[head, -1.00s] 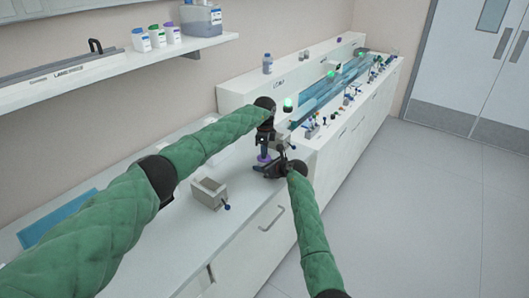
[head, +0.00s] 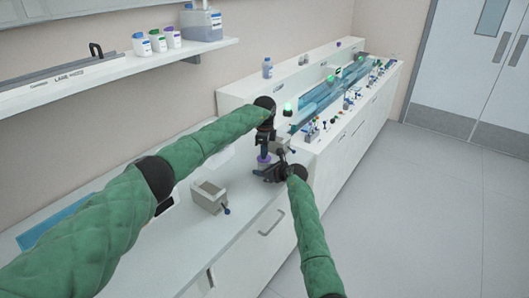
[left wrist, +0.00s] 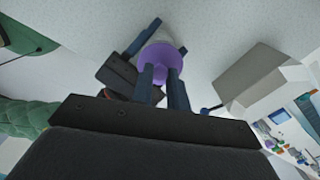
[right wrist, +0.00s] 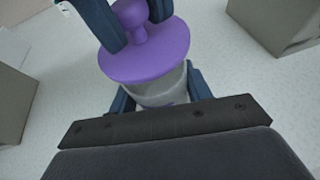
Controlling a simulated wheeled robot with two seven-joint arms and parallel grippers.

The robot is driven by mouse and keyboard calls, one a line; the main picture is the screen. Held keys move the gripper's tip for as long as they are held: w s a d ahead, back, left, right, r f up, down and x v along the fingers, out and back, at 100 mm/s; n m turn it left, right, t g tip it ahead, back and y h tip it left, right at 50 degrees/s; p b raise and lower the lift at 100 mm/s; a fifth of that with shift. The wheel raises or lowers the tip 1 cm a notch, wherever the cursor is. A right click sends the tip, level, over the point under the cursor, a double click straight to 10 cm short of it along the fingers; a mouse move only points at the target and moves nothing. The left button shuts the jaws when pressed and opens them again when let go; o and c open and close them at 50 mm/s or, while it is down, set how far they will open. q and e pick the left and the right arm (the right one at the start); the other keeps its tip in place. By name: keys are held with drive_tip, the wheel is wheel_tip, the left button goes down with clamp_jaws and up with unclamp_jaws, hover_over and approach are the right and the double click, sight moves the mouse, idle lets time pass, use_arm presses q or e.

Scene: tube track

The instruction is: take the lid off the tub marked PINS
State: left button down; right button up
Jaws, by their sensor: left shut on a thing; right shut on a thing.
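A pale grey tub (right wrist: 158,90) with a purple lid (right wrist: 150,58) stands on the near counter. The lid is a flat disc with a knob on top. My left gripper (head: 263,150) comes from above and is shut on the lid's knob, as the left wrist view (left wrist: 160,78) also shows. My right gripper (head: 268,172) is shut around the tub's body, one finger on each side (right wrist: 158,95). The lid is over the tub's mouth; I cannot tell whether a gap lies between them. The marking on the tub is mostly hidden.
Another grey block (head: 281,146) is behind my grippers. A long bench with a blue track (head: 335,95) runs to the back right. A shelf (head: 120,68) hangs at left.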

use_arm(q)
drive_tip(key=shift+r, duration=2)
use_arm(e)
drive_tip(key=o, duration=1.4)
drive_tip(key=shift+o, duration=0.2)
drive_tip(key=shift+s+d, duration=0.1)
drive_tip(key=shift+d, duration=0.05)
use_arm(q)
drive_tip(key=shift+f, duration=0.15)
use_arm(e)
drive_tip(key=shift+s+d, duration=0.2)
drive_tip(key=shift+d, duration=0.05)
use_arm(q)
wheel_tip(320, 180, down, 2)
drive_tip(key=shift+f+b, duration=0.1)
drive_tip(key=shift+b, duration=1.05)
use_arm(e)
drive_tip(key=v, duration=1.1)
drive_tip(key=shift+a+r, duration=0.1)
